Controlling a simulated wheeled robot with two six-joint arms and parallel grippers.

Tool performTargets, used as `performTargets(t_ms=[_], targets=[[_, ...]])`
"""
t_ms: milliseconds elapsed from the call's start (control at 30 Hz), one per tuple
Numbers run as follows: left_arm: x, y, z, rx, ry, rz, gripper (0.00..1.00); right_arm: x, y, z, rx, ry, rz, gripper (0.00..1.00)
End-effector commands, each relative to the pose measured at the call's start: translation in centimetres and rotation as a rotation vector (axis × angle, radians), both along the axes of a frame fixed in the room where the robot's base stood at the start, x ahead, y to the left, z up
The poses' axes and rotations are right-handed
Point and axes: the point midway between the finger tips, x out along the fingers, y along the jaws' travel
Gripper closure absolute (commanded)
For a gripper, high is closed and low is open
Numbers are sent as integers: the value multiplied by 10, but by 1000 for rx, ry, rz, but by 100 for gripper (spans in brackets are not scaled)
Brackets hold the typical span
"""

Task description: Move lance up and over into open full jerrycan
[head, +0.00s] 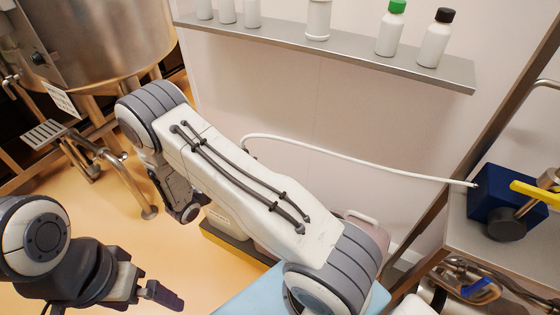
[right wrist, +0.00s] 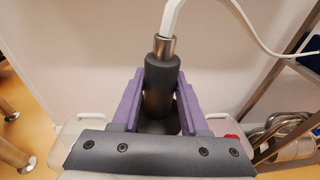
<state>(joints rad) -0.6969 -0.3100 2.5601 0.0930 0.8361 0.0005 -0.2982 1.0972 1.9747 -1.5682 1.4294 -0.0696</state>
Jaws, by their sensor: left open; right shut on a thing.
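In the right wrist view my right gripper (right wrist: 160,78) is shut on the dark grey grip of the lance (right wrist: 163,100), a purple finger on each side. A metal collar and a white hose (right wrist: 240,15) rise from the grip; the lance's lower end is hidden. In the head view my right arm hides the lance. A whitish jerrycan (head: 226,226) shows partly behind that arm, and a pinkish one (head: 368,228) stands right of it. In the right wrist view, white container tops (right wrist: 68,132) show below the gripper, with a red cap (right wrist: 233,137) at right. My left gripper (head: 163,296) is open and empty at lower left.
The white hose runs to a blue pump box (head: 492,193) with a yellow part on the right bench (head: 520,252). A wall shelf (head: 400,72) holds several bottles. A steel hopper (head: 95,40) stands at upper left. Orange floor is clear at left centre.

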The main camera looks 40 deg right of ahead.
Motion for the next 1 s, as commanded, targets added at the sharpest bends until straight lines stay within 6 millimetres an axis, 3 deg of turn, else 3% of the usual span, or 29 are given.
performTargets(t_ms=[33, 100, 300, 400, 667, 1000], targets=[[0, 0, -26, 0, 0, 0, 0, 4, -21, -19, 0, -8, -59, 100], [0, 0, -42, 0, 0, 0, 0, 6, -45, -27, 0, -8, -124, 100], [0, 0, -73, 0, 0, -1, 0, 7, -100, -38, 3, -4, -263, 100], [0, 0, -82, 0, 0, -1, 0, 5, -118, -41, 4, -3, -308, 100], [0, 0, -91, 0, 0, -1, 0, 3, -136, -44, 5, 0, -351, 100], [0, 0, -120, 0, 0, -1, 0, 3, -135, -82, 5, 2, -348, 100]])
